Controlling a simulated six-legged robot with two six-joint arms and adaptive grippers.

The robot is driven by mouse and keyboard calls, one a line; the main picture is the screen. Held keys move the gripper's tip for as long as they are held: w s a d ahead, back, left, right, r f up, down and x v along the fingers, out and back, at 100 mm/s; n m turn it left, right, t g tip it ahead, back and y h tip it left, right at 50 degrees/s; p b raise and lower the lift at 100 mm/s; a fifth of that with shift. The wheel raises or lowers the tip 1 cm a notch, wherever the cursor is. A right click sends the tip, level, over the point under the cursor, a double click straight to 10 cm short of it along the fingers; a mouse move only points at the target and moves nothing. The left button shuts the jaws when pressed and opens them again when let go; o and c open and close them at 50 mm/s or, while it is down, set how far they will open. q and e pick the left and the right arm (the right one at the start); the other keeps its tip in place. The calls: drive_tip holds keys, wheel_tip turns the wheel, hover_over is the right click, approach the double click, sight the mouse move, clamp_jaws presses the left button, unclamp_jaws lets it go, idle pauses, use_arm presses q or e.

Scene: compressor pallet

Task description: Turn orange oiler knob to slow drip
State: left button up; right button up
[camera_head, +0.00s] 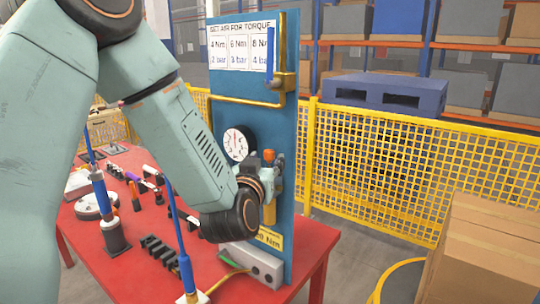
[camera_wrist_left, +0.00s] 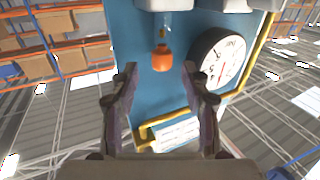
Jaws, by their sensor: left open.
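The orange oiler knob (camera_head: 268,155) stands on the blue panel (camera_head: 230,90), just beyond my left wrist in the head view. In the left wrist view the orange knob (camera_wrist_left: 162,58) appears inverted, hanging from a small brass stem. My left gripper (camera_wrist_left: 160,72) is open, with one finger on each side of the knob's line in that view. The knob shows between the fingertips, with gaps on both sides; I cannot tell how far in front of them it lies. In the head view my wrist hides most of the fingers. My right gripper is not in view.
A round gauge (camera_head: 238,143) is beside the knob, and a yellow pipe (camera_head: 245,101) runs along the panel. The red table (camera_head: 140,240) carries tools and sockets. A yellow mesh fence (camera_head: 390,165) stands behind; cardboard boxes (camera_head: 485,250) are at the right.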

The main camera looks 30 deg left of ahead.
sight(269, 156)
use_arm(q)
drive_tip(key=shift+w+a, duration=0.75)
drive_tip(key=shift+w, duration=0.2)
drive_tip(key=shift+d+r, duration=0.15)
drive_tip(key=shift+d, duration=0.25)
drive_tip(key=shift+w+a+f, duration=0.2)
drive_tip(key=shift+w+a, duration=0.1)
drive_tip(key=c, duration=0.3)
drive_tip(key=shift+s, duration=0.15)
drive_tip(key=c, duration=0.3)
drive_tip(key=shift+d+r, duration=0.1)
drive_tip(key=shift+d, duration=0.1)
drive_tip(key=c, duration=0.3)
drive_tip(key=shift+a, duration=0.15)
clamp_jaws()
